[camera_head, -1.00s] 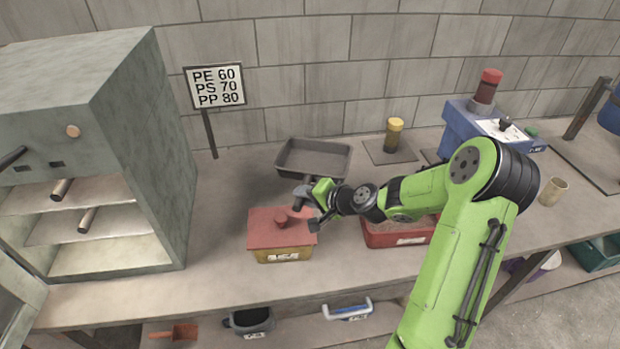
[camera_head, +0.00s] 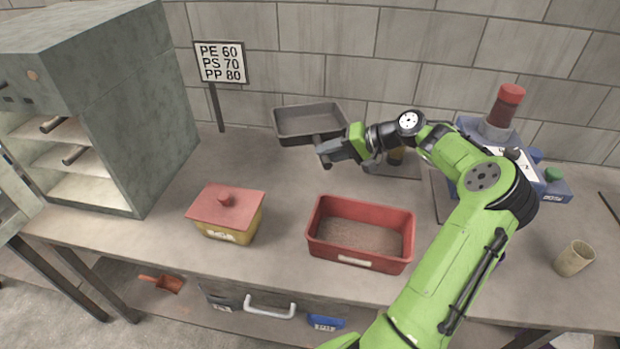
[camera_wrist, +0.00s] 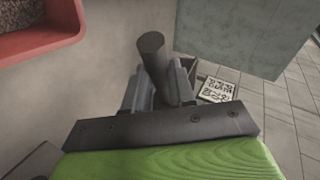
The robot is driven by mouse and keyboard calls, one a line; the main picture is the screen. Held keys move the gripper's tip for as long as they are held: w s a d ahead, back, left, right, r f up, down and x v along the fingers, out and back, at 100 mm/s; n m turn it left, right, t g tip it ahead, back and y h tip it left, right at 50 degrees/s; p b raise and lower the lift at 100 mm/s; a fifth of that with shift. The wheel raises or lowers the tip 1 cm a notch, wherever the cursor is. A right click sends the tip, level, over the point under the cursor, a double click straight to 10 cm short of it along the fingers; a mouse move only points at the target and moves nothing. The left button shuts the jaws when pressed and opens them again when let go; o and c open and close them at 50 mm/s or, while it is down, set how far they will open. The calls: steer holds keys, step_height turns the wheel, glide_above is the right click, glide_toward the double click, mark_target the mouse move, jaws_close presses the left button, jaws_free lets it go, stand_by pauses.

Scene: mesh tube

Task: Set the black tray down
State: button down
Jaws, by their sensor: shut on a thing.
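The black tray (camera_head: 311,137) is a shallow dark rectangular pan in the head view, with its open side up. It appears to be held above the bench, in front of the back wall. My gripper (camera_head: 326,155) is at its near right side and is shut on a dark round handle (camera_wrist: 152,48), seen between the fingers in the wrist view. The gripper also shows there (camera_wrist: 158,92). The join between handle and tray is hidden, and most of the tray is out of sight in the wrist view.
A yellow box with a red lid (camera_head: 226,213) and a red bin of granules (camera_head: 359,233) stand on the bench (camera_head: 281,185). A sign (camera_head: 220,63) stands left of the tray. A grey oven (camera_head: 140,110) is further left. A blue device is at right.

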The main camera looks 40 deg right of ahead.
step_height(320, 180, down, 10)
steer(key=b, duration=0.2)
steer(key=shift+r, duration=0.25)
steer(key=shift+a+f, duration=0.1)
